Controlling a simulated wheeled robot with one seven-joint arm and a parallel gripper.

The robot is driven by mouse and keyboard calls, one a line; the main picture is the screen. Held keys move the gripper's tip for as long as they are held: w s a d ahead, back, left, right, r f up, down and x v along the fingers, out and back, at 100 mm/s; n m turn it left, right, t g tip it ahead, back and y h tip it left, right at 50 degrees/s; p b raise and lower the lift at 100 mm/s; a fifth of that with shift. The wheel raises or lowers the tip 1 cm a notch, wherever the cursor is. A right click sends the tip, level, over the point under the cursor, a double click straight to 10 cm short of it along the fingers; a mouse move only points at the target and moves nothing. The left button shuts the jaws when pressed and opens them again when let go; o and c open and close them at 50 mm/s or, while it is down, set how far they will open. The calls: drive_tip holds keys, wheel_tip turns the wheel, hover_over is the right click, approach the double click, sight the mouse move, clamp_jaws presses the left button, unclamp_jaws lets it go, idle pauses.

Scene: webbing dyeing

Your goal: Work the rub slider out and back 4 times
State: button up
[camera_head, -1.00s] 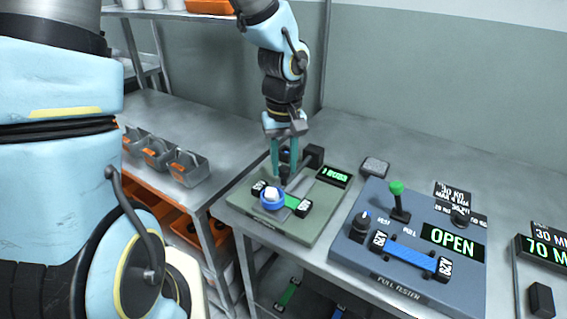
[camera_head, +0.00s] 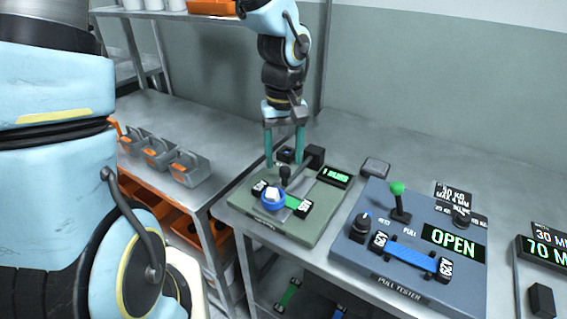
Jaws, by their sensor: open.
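The rub tester is a green-grey base (camera_head: 322,228) on the metal table. Its slider has a black upright knob (camera_head: 285,174) above a blue ring with a white pad (camera_head: 272,198). A green webbing strip (camera_head: 292,202) with black labelled ends lies across the base, under the ring. My gripper (camera_head: 284,160) points down with its two teal fingers spread, just above and behind the knob. Nothing is between the fingers, and the knob stands clear below them.
A small green-lit display (camera_head: 334,177) and a black block (camera_head: 315,156) are at the base's back. The blue-grey pull tester (camera_head: 375,268), with a green-knobbed lever (camera_head: 397,188) and blue webbing, stands to the right. Grey bins (camera_head: 188,168) sit on the left bench.

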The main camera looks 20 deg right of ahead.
wheel_tip(320, 180, up, 8)
drive_tip(key=shift+r+b, duration=0.15)
drive_tip(key=shift+b, duration=0.2)
